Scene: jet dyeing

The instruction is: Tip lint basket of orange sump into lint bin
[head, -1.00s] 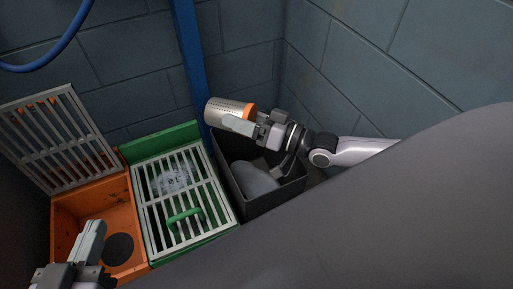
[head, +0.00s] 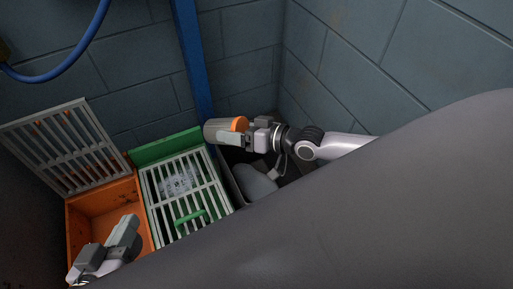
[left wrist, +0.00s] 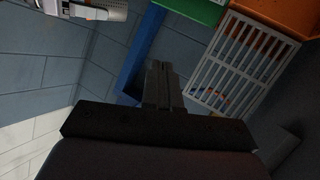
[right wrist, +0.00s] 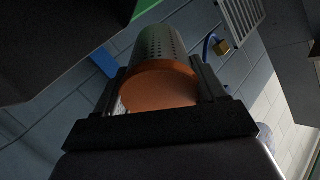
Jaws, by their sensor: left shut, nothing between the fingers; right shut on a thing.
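The lint basket, a perforated metal cylinder with an orange end (head: 218,132), is held by my right gripper (head: 236,138) above the back left edge of the dark lint bin (head: 228,187). It lies nearly level in the head view. In the right wrist view the basket (right wrist: 160,84) sits between both fingers, orange end toward the camera. A grey lump (head: 256,180) lies in the bin. The orange sump (head: 105,222) is at the left, its grate (head: 66,147) raised. My left gripper (head: 127,232) is shut and empty over the orange sump.
A green sump (head: 165,148) with a closed grate and green handle (head: 191,218) stands between the orange sump and the bin. A blue post (head: 193,60) rises behind. Block walls close the back and right. My grey body covers the lower right.

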